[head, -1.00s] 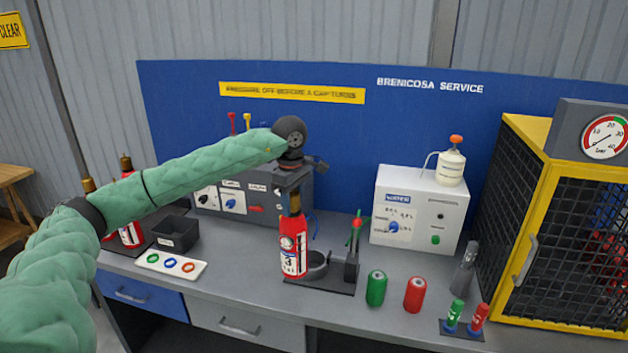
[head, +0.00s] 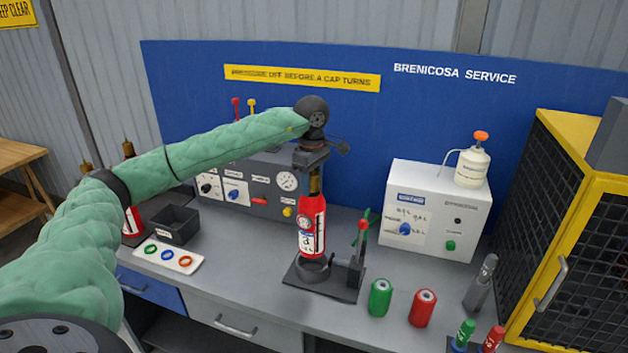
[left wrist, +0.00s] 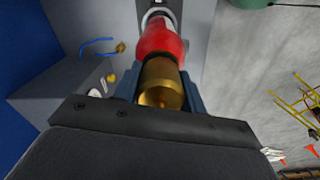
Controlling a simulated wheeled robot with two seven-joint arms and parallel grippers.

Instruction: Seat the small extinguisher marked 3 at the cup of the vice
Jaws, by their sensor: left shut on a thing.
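The small red extinguisher (head: 312,222) hangs upright from my left gripper (head: 313,168), which is shut on its brass neck. The vice's upright post (head: 357,265) stands just right of the cup. In the left wrist view the brass neck (left wrist: 163,84) sits between the blue-grey fingers, with the red body (left wrist: 161,40) beyond. My right gripper is not in view.
A green cylinder (head: 380,298) and a red cylinder (head: 422,308) stand right of the vice. A white box (head: 432,212) is behind them. A black bin (head: 175,224) and a tray of coloured rings (head: 168,258) lie left. A yellow-framed cage (head: 570,210) bounds the right.

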